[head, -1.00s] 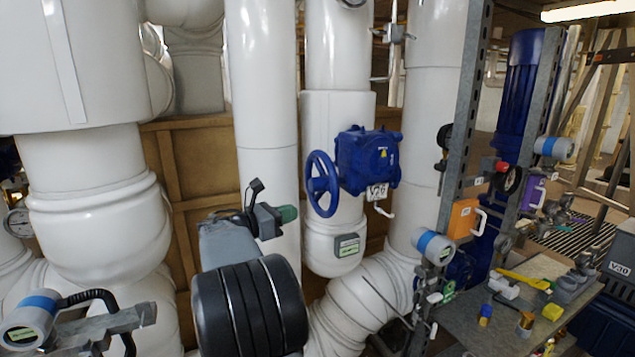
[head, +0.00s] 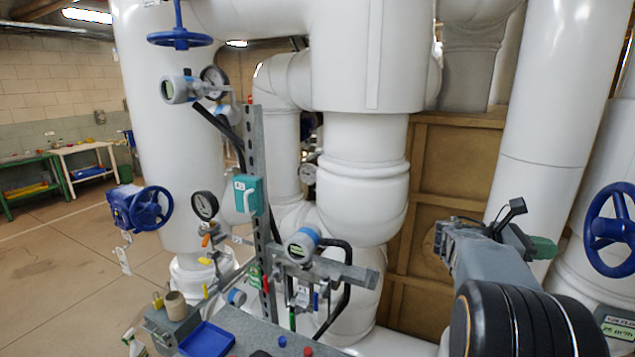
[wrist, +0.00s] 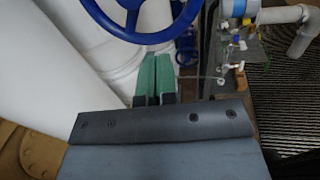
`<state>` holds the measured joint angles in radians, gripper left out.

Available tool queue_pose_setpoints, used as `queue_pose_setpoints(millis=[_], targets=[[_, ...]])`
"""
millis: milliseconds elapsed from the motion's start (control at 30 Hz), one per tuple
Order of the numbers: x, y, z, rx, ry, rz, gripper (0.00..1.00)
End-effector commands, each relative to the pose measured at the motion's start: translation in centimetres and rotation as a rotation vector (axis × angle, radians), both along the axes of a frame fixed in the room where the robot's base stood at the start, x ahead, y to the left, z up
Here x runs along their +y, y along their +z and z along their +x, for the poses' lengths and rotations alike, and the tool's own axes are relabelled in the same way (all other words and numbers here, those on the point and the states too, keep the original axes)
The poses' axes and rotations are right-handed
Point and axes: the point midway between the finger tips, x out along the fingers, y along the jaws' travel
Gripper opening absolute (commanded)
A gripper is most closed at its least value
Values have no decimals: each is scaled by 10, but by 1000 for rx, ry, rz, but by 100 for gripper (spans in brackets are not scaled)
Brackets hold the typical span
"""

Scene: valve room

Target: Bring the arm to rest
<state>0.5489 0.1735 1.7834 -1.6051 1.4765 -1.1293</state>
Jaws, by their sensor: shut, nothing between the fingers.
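My gripper (wrist: 153,82) shows in the wrist view as two green fingers lying side by side, shut with nothing between them. In the head view its green tip (head: 543,247) shows at the end of my arm at lower right, in front of a tall white pipe (head: 552,150). A blue handwheel (head: 612,230) stands to the right of the gripper in the head view. In the wrist view a blue handwheel rim (wrist: 135,36) is just beyond the fingertips in the picture; I cannot tell the gap.
A grey rack with gauges and a teal box (head: 249,194) stands left of centre. A blue tray (head: 207,340) lies on a bench below it. Large white pipes (head: 362,145) fill the middle. Open floor (head: 60,260) lies at left, with a green table (head: 30,190) and white table beyond.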

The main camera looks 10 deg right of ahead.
Motion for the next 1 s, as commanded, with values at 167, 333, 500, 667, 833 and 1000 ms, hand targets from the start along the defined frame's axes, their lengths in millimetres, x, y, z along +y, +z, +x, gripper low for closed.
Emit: queue_pose_setpoints(millis=[167,333,500,667,833,1000], targets=[[11,-67,-4,-376,-32,130,0],[96,-137,-9,-951,-209,365,0],[213,-170,-7,-1430,-488,609,0],[308,-176,-16,-1668,-726,840,0],[358,-169,-31,-1702,-759,1017,0],[373,-156,-36,-1711,-689,1097,0]])
